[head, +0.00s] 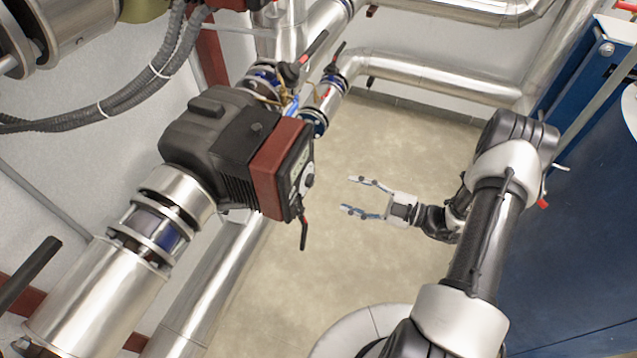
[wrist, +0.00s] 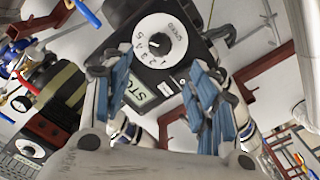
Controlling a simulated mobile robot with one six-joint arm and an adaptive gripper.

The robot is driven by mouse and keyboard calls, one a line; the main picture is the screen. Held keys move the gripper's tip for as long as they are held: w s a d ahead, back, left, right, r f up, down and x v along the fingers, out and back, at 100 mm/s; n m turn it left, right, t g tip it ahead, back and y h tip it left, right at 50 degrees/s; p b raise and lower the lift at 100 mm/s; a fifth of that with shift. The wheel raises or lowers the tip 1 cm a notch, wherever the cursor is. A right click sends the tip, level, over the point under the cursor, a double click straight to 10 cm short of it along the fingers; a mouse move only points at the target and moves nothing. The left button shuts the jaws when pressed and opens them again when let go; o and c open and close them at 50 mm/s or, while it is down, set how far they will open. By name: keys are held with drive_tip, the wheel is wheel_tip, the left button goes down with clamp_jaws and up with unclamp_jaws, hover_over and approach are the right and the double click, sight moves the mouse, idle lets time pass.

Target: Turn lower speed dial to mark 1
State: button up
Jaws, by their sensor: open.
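The black pump (head: 215,140) with a red-brown front frame (head: 276,168) stands left of centre in the head view. Its front panel carries a round speed dial (head: 306,181), seen edge-on there. In the wrist view the dial (wrist: 160,42) shows as a pale round face with numbers and a SPEED label, above a small STOP display (wrist: 140,90). Where its pointer sits is too small to tell. My gripper (head: 347,195) is open and empty, its fingers pointing left at the panel, with a gap between. In the wrist view the fingers (wrist: 155,85) flank the display below the dial.
A second dial (wrist: 28,148) shows at the lower left of the wrist view, near an olive-banded body (wrist: 62,88). A red-tipped lever (head: 303,234) hangs below the panel. Steel pipes (head: 430,75) run behind. A blue unit (head: 580,230) stands right. Open floor (head: 330,265) lies under my gripper.

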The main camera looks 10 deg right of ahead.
sight(313, 182)
drive_tip(key=b+x, duration=0.1)
drive_tip(key=x, duration=0.9)
drive_tip(key=shift+w+a, duration=0.15)
drive_tip(key=c, duration=1.1)
